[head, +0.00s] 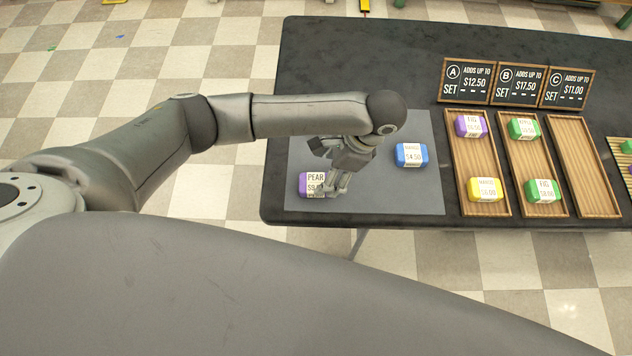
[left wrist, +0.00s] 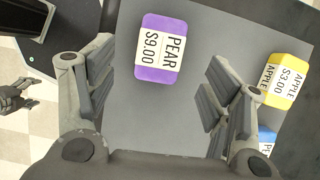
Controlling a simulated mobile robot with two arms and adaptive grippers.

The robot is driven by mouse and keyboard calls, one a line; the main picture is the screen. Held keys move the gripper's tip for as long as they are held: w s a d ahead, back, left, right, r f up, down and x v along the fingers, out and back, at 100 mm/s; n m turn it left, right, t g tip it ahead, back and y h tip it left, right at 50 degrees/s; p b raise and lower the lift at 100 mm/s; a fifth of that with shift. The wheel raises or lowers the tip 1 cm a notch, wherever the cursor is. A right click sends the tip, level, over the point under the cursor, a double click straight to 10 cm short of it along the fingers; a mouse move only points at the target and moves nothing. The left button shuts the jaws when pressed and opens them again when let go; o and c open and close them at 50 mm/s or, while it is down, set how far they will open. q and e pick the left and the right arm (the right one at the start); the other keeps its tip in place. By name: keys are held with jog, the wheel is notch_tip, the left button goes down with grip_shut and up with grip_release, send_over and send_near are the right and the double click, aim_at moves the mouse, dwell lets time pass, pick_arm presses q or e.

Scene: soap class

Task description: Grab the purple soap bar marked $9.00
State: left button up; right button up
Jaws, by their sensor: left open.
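The purple soap bar (head: 311,184) with a white label reading PEAR $9.00 lies on the grey mat (head: 420,195), near its left front corner. My left gripper (head: 333,172) is open over the mat beside the bar, and its fingers hide part of the bar's right side. In the left wrist view the purple bar (left wrist: 146,62) shows whole, ahead of and between the two spread fingers of my left gripper (left wrist: 162,85), with no finger seen touching it. What seems to be my right gripper (left wrist: 18,98) shows small at the left edge there.
A blue soap (head: 411,154) marked $4.50 lies right of my gripper. A yellow APPLE $3.00 soap (left wrist: 286,80) lies to the right in the wrist view. Wooden trays (head: 451,160) with soaps and price signs (head: 517,84) stand further right. The table's front edge is close to the purple bar.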

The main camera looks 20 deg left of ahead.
aim_at(316, 182)
pick_arm(q)
jog(key=shift+w+a+f, duration=0.1)
jog(key=shift+a+f, duration=0.05)
jog(key=shift+f, duration=0.2)
jog(key=p+x, duration=0.1)
jog(key=x, duration=0.3)
jog(key=shift+f, duration=0.1)
jog(key=shift+a+f, duration=0.15)
jog(key=shift+f, duration=0.2)
jog(key=shift+c, duration=2.7)
jog(key=c, duration=0.5)
jog(key=shift+c, duration=0.6)
pick_arm(e)
jog(key=shift+w+a+r, duration=0.15)
jog(key=shift+w+r, duration=0.15)
jog(key=shift+w, duration=0.4)
jog(key=shift+w+a+r, duration=0.1)
jog(key=shift+w+r, duration=0.15)
jog(key=shift+w, duration=0.4)
